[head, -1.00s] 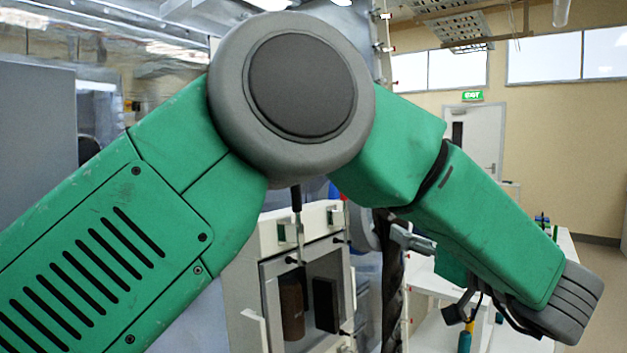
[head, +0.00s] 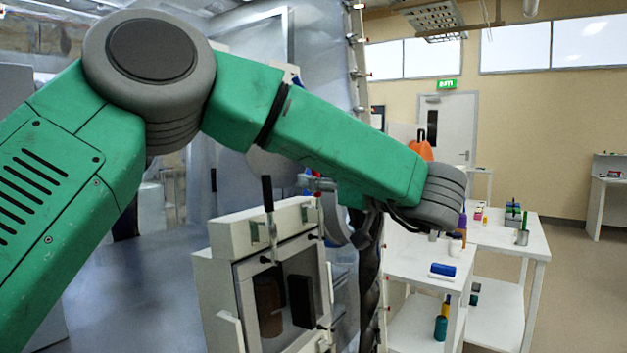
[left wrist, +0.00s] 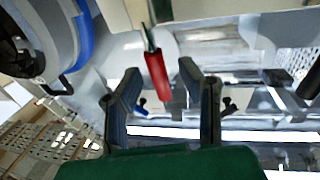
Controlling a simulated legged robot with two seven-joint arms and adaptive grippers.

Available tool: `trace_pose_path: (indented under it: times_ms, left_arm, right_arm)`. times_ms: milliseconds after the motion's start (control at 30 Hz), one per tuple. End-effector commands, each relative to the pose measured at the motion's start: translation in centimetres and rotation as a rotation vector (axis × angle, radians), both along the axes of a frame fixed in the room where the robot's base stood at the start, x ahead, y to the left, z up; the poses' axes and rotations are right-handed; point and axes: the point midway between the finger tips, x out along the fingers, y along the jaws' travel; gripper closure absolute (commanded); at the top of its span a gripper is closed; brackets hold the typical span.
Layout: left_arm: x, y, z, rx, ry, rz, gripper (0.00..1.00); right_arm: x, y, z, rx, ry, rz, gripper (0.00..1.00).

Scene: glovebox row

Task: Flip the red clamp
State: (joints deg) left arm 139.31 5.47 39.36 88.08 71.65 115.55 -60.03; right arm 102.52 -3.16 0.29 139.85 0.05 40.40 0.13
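The red clamp handle (left wrist: 157,76) shows in the left wrist view, ahead of my fingers and between their tips, with a thin metal rod at its far end. My left gripper (left wrist: 170,80) is open around it, with clear gaps on both sides; I see no contact. My right gripper is in neither view.
A white box with a windowed door (head: 285,295) and an upright black-handled clamp (head: 268,193) stands below my arm. White tables (head: 510,238) with small items stand at the right, one bearing a blue object (head: 443,269). Open floor lies farther right.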

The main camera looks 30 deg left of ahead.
Motion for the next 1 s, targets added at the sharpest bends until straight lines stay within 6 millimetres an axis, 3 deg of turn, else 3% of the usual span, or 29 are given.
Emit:
trace_pose_path:
  times_ms: [400, 500, 1000]
  left_arm:
    - [0.3, 1.5, -0.2, -0.005, -0.001, 0.0, 0.67]
    - [0.2, 1.6, -0.2, -0.005, -0.001, 0.0, 1.0]
    - [0.2, 1.0, -0.1, 0.017, -0.001, -0.002, 1.0]
  right_arm:
    - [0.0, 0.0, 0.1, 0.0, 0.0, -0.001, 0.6]
    - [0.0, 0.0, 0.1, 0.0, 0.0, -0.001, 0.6]
    - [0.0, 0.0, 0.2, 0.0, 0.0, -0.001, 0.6]
